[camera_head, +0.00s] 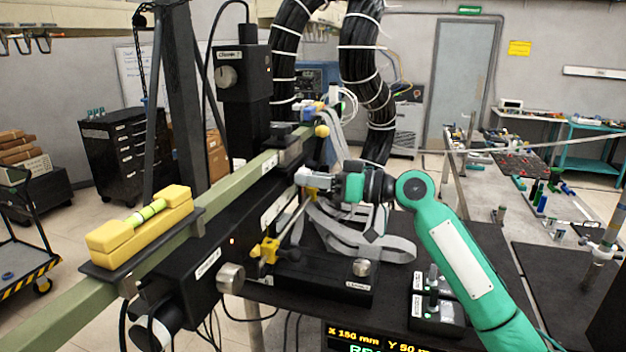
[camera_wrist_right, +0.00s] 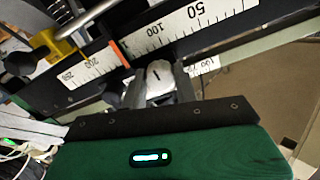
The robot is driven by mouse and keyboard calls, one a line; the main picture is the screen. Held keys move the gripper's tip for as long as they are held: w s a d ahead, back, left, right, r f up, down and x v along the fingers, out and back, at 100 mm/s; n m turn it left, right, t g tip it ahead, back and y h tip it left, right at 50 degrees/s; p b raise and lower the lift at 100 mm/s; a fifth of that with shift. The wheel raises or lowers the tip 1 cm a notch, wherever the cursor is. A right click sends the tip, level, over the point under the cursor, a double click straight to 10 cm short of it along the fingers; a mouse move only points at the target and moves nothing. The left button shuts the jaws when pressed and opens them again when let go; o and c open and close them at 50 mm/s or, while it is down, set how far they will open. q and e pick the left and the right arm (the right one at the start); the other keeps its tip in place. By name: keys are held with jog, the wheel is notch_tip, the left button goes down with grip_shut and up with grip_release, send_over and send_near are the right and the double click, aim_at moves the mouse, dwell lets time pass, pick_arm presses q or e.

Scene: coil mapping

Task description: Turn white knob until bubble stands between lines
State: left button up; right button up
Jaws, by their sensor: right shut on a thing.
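A yellow spirit level (camera_head: 140,232) sits on a black plate on the pale green beam at the left in the head view. Its yellow-green vial (camera_head: 147,212) faces up; the bubble and lines are too small to tell apart. My right gripper (camera_head: 308,180) reaches in from the right to the middle of the rail and partly hides what it holds. In the right wrist view, my right gripper (camera_wrist_right: 160,92) is shut on the white knob (camera_wrist_right: 157,77), which bears a short dark mark. My left gripper is not in view.
A rail with a white scale (camera_wrist_right: 165,32) runs close behind the knob. A yellow clamp (camera_head: 266,250) and grey ribbon cables (camera_head: 365,245) lie near my right arm. Thick black hoses (camera_head: 365,80) hang behind. A black switch box (camera_head: 436,312) stands at the front.

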dwell(0.3)
jog(key=o, duration=1)
jog(key=b+v, duration=0.6)
jog(key=v, duration=0.7)
jog(key=shift+s+d, duration=0.1)
jog(key=shift+d, duration=0.25)
